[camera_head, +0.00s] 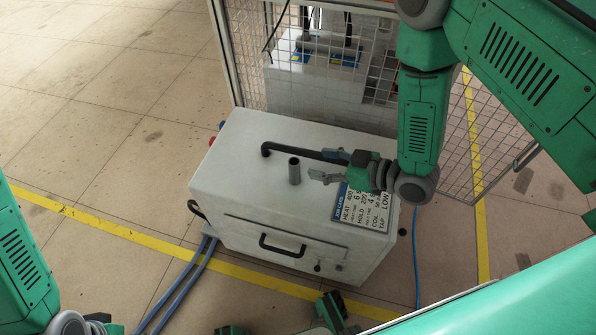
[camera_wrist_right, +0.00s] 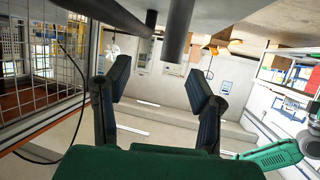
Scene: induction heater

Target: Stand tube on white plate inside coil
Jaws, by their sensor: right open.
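A short grey tube (camera_head: 294,171) stands upright on the white top of the heater box (camera_head: 240,150) in the head view. A dark bent pipe (camera_head: 305,153) runs from behind the tube to the right, towards my right gripper. My right gripper (camera_head: 332,167) is open and empty, just right of the tube and apart from it. In the right wrist view its two fingers (camera_wrist_right: 160,85) are spread, with two dark cylindrical shapes beyond them; which is the tube I cannot tell. No coil winding or separate white plate can be made out.
The box carries a label panel (camera_head: 366,208) at its right and a black front handle (camera_head: 283,245). A wire mesh fence (camera_head: 380,90) stands behind. Blue hoses (camera_head: 185,285) lie on the floor at left.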

